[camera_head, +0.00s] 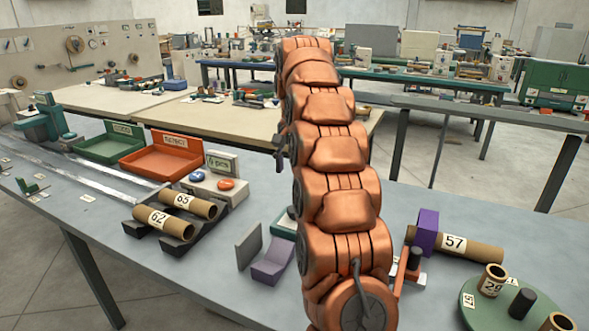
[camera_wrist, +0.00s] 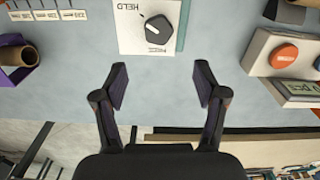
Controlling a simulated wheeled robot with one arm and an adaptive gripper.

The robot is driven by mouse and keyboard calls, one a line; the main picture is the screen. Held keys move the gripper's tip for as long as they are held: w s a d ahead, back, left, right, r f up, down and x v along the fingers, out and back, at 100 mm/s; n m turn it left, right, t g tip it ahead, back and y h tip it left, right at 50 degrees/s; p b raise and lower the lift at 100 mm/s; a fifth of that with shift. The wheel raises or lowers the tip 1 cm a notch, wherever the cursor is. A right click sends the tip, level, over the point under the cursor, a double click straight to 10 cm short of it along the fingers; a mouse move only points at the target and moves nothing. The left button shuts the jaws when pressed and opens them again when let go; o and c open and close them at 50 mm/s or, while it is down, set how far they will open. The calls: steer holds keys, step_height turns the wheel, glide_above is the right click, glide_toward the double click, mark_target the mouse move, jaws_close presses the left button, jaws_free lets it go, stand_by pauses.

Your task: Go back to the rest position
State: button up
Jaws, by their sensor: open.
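My gripper (camera_wrist: 160,84) is open and empty in the wrist view, with its two dark fingers well apart over the grey bench top. Beyond the fingertips is a white panel with a dark rotary knob (camera_wrist: 159,27) and a label that reads HELD. The fingers are apart from it. In the head view my copper-coloured arm fills the middle and the gripper itself cannot be made out.
Tubes 62 (camera_head: 163,222) and 65 (camera_head: 188,204) lie on dark cradles at left. Tube 57 (camera_head: 470,248) passes by a purple block (camera_head: 427,231). A green disc (camera_head: 478,312) holds tube 29 (camera_head: 492,280). A red tray (camera_head: 160,162) and button box (camera_head: 215,188) stand behind.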

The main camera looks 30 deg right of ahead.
stand_by(0.6)
steer(key=s+a+f+n+g, duration=0.1)
steer(key=s+a+f+n, duration=0.15)
steer(key=s+a, duration=0.55)
steer(key=s+a+f+n, duration=0.1)
steer(key=s+a+n, duration=0.2)
steer(key=s+a, duration=0.45)
steer(key=s+a+f+n+g, duration=0.1)
steer(key=s+a+f+n, duration=0.3)
steer(key=s, duration=0.8)
steer(key=s+a+f+n+g, duration=0.1)
steer(key=s+a+f, duration=0.4)
steer(key=s, duration=0.7)
step_height(320, 180, up, 12)
steer(key=w+d+t+p, duration=0.1)
steer(key=p, duration=1.2)
steer(key=shift+w, duration=0.15)
